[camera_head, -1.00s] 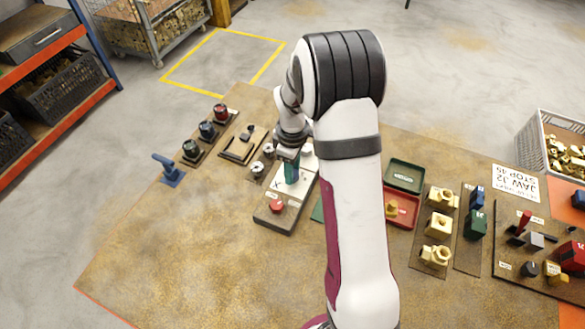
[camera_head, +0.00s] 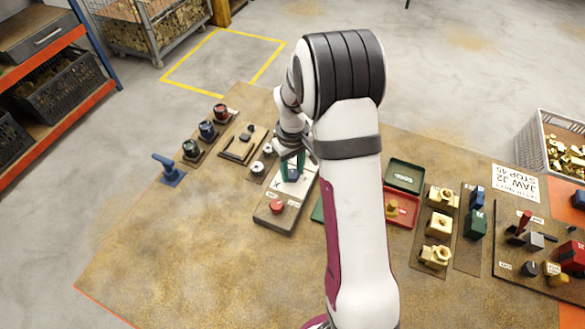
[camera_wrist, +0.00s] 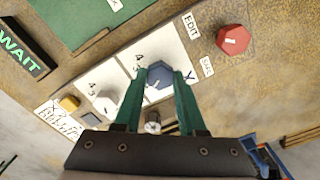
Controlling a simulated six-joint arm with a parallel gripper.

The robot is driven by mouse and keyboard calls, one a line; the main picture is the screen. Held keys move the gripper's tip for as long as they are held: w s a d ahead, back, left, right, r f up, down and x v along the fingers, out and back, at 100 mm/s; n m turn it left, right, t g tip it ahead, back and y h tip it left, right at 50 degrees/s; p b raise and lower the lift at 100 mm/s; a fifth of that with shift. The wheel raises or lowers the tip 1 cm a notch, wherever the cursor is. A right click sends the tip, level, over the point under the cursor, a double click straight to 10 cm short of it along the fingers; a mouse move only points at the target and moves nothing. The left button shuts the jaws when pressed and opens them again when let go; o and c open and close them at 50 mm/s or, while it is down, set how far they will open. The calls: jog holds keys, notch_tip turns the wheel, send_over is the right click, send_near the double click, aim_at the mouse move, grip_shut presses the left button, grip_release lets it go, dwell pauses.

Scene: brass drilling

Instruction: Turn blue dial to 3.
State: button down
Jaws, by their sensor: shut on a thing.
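The blue dial (camera_wrist: 159,77) is a dark blue six-sided knob with a light pointer mark, set on a white plate (camera_wrist: 128,62) with printed marks around it. In the wrist view my gripper (camera_wrist: 158,78) has its two green fingers on opposite sides of the dial, shut on it. In the head view a bit of the blue dial (camera_head: 292,175) shows between the fingers of my gripper (camera_head: 292,172). I cannot make out which number the pointer faces.
Green (camera_head: 404,175) and red (camera_head: 401,207) trays stand right of my arm. The front left bench is clear.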

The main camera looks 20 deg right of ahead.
aim_at(292, 174)
jog(key=m, duration=0.5)
jog(key=shift+m, duration=0.3)
jog(key=m, duration=0.5)
jog(key=shift+m, duration=0.3)
jog(key=shift+c, duration=2.4)
grip_release()
notch_tip(292, 174, up, 16)
jog(key=shift+f, duration=0.1)
